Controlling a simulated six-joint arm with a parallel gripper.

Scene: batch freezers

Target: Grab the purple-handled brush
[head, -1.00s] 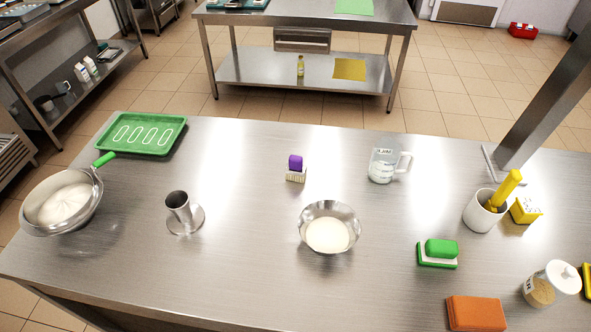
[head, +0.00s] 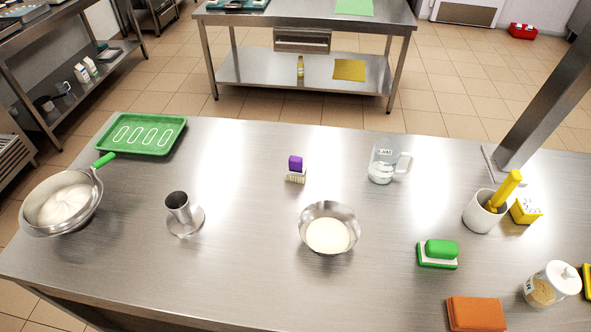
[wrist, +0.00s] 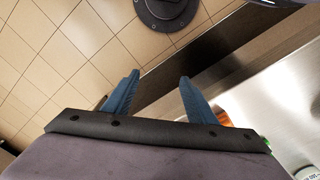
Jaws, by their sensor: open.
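The purple-handled brush (head: 295,163) stands on the steel table in the head view, with its purple grip on top and pale bristles below. It is behind and slightly left of a steel bowl. My gripper (wrist: 157,90) shows only in the wrist view. Its two blue fingers are apart with nothing between them. It faces the tiled floor and the table's edge, and the brush does not show in that view.
The steel bowl (head: 328,235) with white contents stands in front of the brush. A measuring jug (head: 382,165) is to its right, and a steel cup (head: 178,207) to its left. A green-handled brush (head: 438,252) and an orange block (head: 476,313) lie front right. Table around the brush is clear.

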